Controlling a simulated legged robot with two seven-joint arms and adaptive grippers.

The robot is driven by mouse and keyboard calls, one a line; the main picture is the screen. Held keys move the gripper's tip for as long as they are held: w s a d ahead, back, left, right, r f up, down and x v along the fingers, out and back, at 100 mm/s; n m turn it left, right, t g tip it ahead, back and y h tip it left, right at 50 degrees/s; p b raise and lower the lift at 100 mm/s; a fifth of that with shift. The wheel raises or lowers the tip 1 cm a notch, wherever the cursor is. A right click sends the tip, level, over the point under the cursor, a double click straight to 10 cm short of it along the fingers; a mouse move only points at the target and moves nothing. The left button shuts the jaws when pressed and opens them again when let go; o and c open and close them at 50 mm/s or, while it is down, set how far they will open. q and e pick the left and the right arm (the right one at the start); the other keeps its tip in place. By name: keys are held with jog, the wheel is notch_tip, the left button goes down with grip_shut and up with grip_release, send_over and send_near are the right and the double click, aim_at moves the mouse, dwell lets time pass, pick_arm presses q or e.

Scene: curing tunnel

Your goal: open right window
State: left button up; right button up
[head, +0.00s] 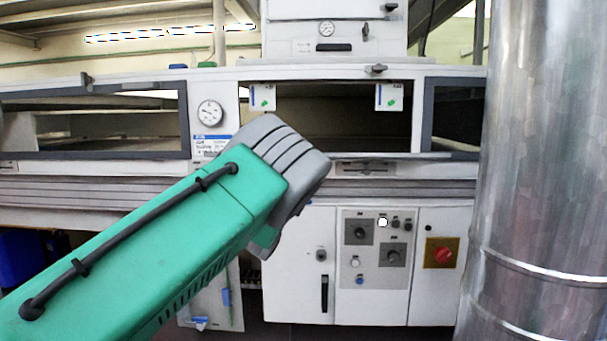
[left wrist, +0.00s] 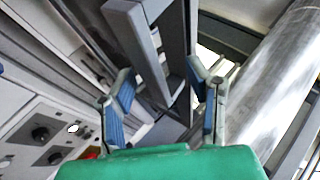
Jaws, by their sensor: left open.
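The right window (head: 455,108) has a dark grey frame and stands at the right of the white tunnel front in the head view. The steel pipe hides its right part. In the head view, my left arm reaches in from the lower left, and its hand hides the fingers. In the left wrist view, my left gripper (left wrist: 160,82) is open, with its blue-padded fingers apart and nothing held between them. A grey frame with a bar (left wrist: 150,50) lies beyond and between the fingertips; I cannot tell whether they touch it. My right gripper is not in view.
A thick shiny steel pipe (head: 535,180) stands at the right, close in front of the tunnel. A dark opening (head: 345,125) lies in the middle, with the left window (head: 95,120) beyond a gauge. A control panel (head: 378,255) with knobs and a red switch (head: 441,253) sits below.

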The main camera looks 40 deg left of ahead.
pick_arm(q)
jog(key=shift+a+f, duration=0.25)
jog(key=shift+a, duration=0.65)
jog(key=shift+s+d+f, duration=0.15)
jog(key=shift+s, duration=0.05)
jog(key=v, duration=1.1)
jog(key=shift+f, duration=0.15)
